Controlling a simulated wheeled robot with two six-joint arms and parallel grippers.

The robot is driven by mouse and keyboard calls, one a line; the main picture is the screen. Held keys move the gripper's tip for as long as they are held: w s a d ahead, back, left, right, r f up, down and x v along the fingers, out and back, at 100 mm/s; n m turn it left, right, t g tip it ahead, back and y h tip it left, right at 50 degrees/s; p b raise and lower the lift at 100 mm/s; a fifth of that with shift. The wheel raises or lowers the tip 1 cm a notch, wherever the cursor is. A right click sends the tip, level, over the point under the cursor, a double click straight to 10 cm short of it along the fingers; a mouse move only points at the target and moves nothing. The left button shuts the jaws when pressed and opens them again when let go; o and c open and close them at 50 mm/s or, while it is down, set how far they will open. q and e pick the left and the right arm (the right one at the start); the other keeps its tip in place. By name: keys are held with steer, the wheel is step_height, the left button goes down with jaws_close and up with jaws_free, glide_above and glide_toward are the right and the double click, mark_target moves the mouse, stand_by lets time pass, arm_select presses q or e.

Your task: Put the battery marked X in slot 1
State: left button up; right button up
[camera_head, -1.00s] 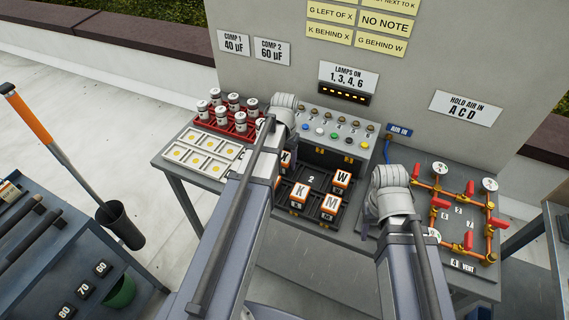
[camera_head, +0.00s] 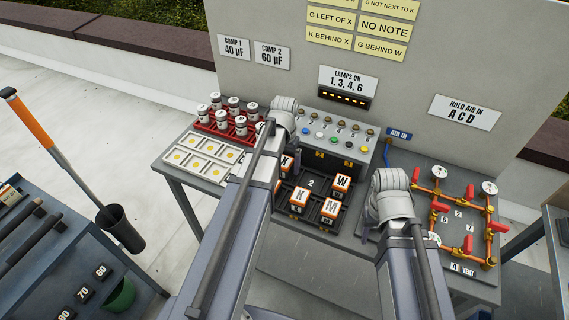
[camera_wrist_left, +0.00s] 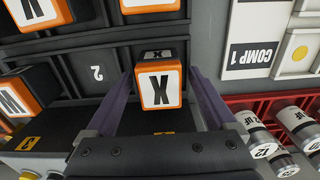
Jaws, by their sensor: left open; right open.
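The battery marked X (camera_wrist_left: 160,88) is an orange-edged block with a white face. In the left wrist view it stands between the two fingers of my left gripper (camera_wrist_left: 167,76), which is open around it. In the head view only a sliver of the X battery (camera_head: 287,163) shows beside my left arm. The battery rack (camera_head: 319,212) is dark, with an empty slot marked 2 (camera_wrist_left: 97,73). Slot 1's mark is hidden. Batteries K (camera_head: 298,198), M (camera_head: 330,209) and W (camera_head: 341,182) stand in the rack. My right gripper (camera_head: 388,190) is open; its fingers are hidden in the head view.
A red rack (camera_head: 207,127) of white capacitors and a pale tray (camera_head: 190,157) lie left of the batteries. A button panel (camera_head: 335,140) stands behind them. Orange pipes with red valves (camera_head: 469,243) are at the right.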

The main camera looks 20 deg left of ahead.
mark_target(284, 161)
arm_select(q)
step_height(284, 161, up, 12)
steer(key=p, duration=1.2)
steer(key=s+d+m, duration=0.1)
steer(key=s+d, duration=0.6)
steer(key=d, duration=0.3)
steer(key=s+d+m+y, duration=0.1)
steer(key=s+d+m, duration=0.1)
steer(key=s+d, duration=0.5)
steer(key=d, duration=0.3)
steer(key=shift+s+b, duration=0.3)
steer(key=shift+s, duration=0.05)
